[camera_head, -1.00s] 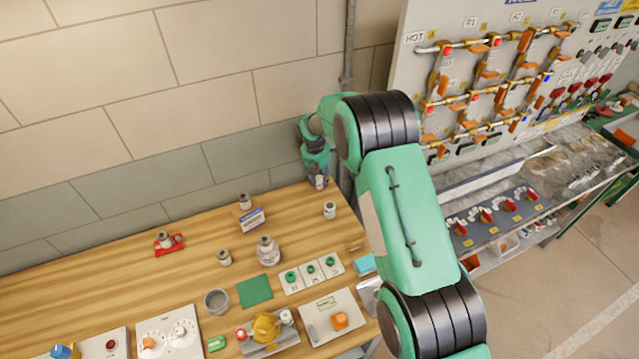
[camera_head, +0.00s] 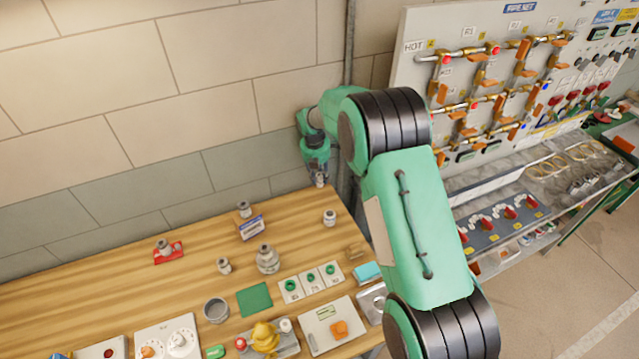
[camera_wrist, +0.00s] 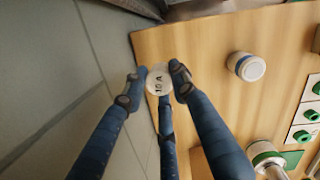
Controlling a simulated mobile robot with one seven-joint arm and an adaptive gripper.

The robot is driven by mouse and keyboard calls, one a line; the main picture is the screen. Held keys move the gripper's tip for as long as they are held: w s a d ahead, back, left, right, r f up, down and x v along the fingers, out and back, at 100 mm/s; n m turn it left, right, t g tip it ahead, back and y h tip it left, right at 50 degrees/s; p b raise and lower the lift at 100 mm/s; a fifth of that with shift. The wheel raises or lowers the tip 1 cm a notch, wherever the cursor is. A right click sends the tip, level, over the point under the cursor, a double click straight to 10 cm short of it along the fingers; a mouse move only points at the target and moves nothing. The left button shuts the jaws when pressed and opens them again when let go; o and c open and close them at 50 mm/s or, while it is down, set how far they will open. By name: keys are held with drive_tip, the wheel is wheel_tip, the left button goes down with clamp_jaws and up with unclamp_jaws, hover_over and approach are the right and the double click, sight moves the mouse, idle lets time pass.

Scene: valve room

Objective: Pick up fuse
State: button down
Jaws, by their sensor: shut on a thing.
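My gripper (camera_wrist: 158,76) is shut on a pale round fuse (camera_wrist: 159,82) marked "10 A", seen end-on between the fingers in the wrist view. In the head view my gripper (camera_head: 319,176) hangs at the table's back right corner, by the wall. The fuse is too small there to make out clearly. A second pale cylinder with a grey top (camera_head: 329,217) stands upright on the table just in front, apart from the gripper; it also shows in the wrist view (camera_wrist: 246,66).
The wooden table (camera_head: 120,285) carries a three-socket panel with green rings (camera_head: 313,282), a larger metal cylinder (camera_head: 268,260), a grey cup (camera_head: 215,310) and a red holder (camera_head: 168,252). The wall and a vertical pipe (camera_head: 349,80) are close behind my gripper.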

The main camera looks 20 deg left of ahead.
sight(320, 175)
drive_tip(key=shift+r, duration=2.1)
drive_tip(key=shift+s, duration=0.1)
